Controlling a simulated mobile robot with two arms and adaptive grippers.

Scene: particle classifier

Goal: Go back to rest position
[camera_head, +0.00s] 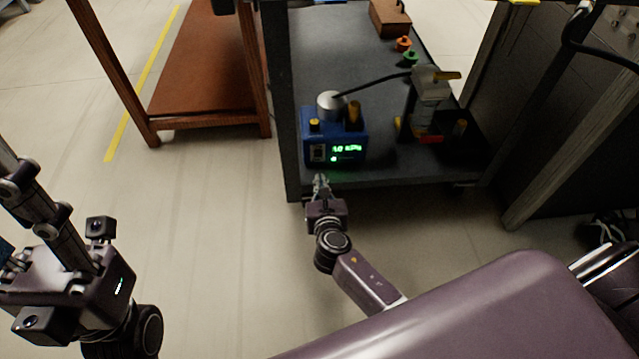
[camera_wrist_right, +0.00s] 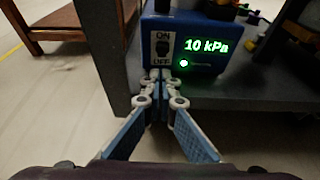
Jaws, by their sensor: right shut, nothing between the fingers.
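My right gripper (camera_head: 321,182) is in the middle of the head view, in front of the cart's near edge. In the right wrist view its fingers (camera_wrist_right: 161,76) are shut with nothing between them. The fingertips are just in front of the blue pump box (camera_head: 334,140), below its ON/OFF switch (camera_wrist_right: 163,45); I cannot tell if they touch it. The box's green display (camera_wrist_right: 206,46) is lit and shows a kPa reading, with a green light below. My left gripper (camera_head: 60,235) is at the lower left, over bare floor; its fingertips are not clear.
The blue box stands on the lower shelf of a grey cart (camera_head: 380,176), beside an apparatus with a clear vessel (camera_head: 430,90) joined by a black hose. A wooden table (camera_head: 200,70) is at the left, a dark cabinet (camera_head: 560,110) at the right. The floor between is clear.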

